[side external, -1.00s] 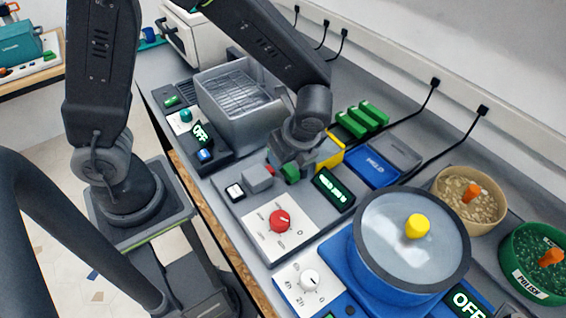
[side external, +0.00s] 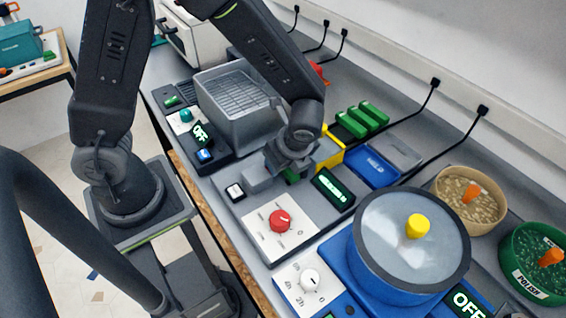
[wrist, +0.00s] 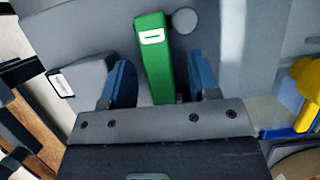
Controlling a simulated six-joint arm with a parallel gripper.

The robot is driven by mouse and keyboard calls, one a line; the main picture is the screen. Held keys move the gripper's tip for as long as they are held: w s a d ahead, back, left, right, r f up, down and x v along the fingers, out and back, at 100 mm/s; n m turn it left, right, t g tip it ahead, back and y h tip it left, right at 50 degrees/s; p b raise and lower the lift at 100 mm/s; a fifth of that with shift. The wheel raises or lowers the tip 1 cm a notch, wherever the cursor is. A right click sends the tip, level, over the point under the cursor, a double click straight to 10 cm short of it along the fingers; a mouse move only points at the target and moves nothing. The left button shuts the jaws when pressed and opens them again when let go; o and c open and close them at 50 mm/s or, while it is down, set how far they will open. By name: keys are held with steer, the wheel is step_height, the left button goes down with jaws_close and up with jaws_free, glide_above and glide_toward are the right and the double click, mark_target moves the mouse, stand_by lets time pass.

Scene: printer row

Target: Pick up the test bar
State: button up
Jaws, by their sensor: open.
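A green bar (wrist: 155,60) with a white mark near its far end, which I take for the test bar, lies between the two blue fingers of my gripper (wrist: 163,78) in the wrist view. Gaps show on both sides of it, so the fingers are open and not closed on it. In the side view my gripper (side external: 284,168) is low over the grey machine behind the red knob (side external: 281,221). Only a small part of the green bar (side external: 291,176) shows beneath it there. The rest is hidden by the gripper.
A grey block (side external: 257,179) stands close left of my gripper, and a yellow part (side external: 329,150) close right. Several other green bars (side external: 362,119) lie behind, near a blue tray (side external: 372,168). A grey basket (side external: 235,105) and blue lidded pot (side external: 408,245) flank the machine.

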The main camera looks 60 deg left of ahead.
steer(key=shift+c, duration=0.4)
steer(key=c, duration=0.9)
steer(key=shift+c, duration=0.2)
step_height(320, 180, up, 10)
steer(key=w+a+n, duration=0.1)
steer(key=w+n, duration=0.1)
steer(key=w+r+n+g, duration=0.1)
steer(key=w+n, duration=0.1)
steer(key=w+a+n+g, duration=0.1)
steer(key=w+n, duration=0.1)
steer(key=shift+a+r+h, duration=0.15)
steer(key=shift+a+h, duration=0.15)
steer(key=shift+a, duration=0.05)
steer(key=w+a+n+g+h, duration=0.2)
steer(key=w+a+n, duration=0.4)
steer(key=w+n, duration=0.15)
steer(key=s+d+m, duration=0.2)
steer(key=s+d+m+t+y, duration=0.1)
steer(key=s+d+m, duration=0.3)
steer(key=s, duration=0.1)
steer(key=shift+r+m+t+y, duration=0.15)
steer(key=shift+m+t+y, duration=0.1)
steer(key=shift+t+y, duration=0.15)
steer(key=s+d+f+m+t+y, duration=0.1)
steer(key=s+d+m+t, duration=0.1)
steer(key=s+m, duration=0.4)
steer(key=shift+s+d+m, duration=0.3)
steer(key=shift+d+m, duration=0.05)
steer(key=shift+m, duration=0.25)
